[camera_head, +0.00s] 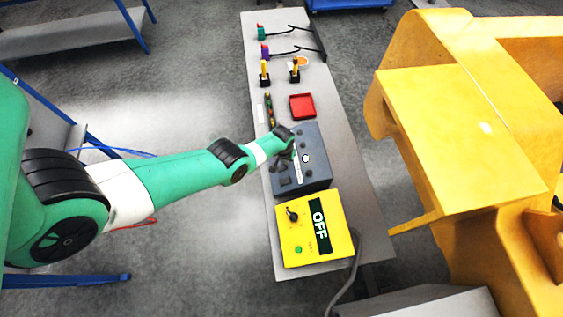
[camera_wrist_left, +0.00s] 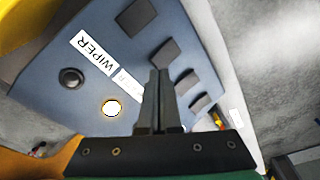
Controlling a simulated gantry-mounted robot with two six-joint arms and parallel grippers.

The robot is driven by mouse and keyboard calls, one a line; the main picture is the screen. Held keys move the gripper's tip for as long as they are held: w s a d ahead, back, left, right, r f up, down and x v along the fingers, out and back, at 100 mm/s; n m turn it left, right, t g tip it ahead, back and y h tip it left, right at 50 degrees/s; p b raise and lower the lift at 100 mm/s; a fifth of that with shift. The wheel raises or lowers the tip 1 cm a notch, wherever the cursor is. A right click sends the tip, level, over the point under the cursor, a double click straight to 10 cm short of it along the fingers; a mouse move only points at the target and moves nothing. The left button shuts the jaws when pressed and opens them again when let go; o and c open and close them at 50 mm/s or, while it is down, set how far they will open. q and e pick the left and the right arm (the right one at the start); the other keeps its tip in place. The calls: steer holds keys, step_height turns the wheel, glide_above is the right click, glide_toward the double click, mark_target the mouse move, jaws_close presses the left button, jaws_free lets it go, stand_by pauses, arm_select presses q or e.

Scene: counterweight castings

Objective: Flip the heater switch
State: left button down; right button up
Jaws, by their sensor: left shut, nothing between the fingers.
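A blue-grey switch panel (camera_head: 316,172) lies on the long table, and it fills much of the left wrist view (camera_wrist_left: 52,98). It carries several dark rocker switches (camera_wrist_left: 165,52), a round black knob (camera_wrist_left: 71,77) and a white round spot with a yellow rim (camera_wrist_left: 112,108). One label (camera_wrist_left: 92,52) reads WIPER; the label beside it (camera_wrist_left: 126,84) is partly hidden by my fingers and unreadable. I cannot tell which switch is the heater's. My left gripper (camera_head: 285,158) is shut and empty over the panel's left part; in the left wrist view its fingers (camera_wrist_left: 159,75) point at the switches. My right gripper is out of view.
A yellow box (camera_head: 286,248) marked OFF, with a black knob and green button, stands at the panel's near side. A large yellow structure (camera_head: 425,130) stands to the right.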

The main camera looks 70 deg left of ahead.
arm_select(q)
steer(key=shift+f+b, duration=0.85)
steer(key=shift+f, duration=0.05)
stand_by(0.7)
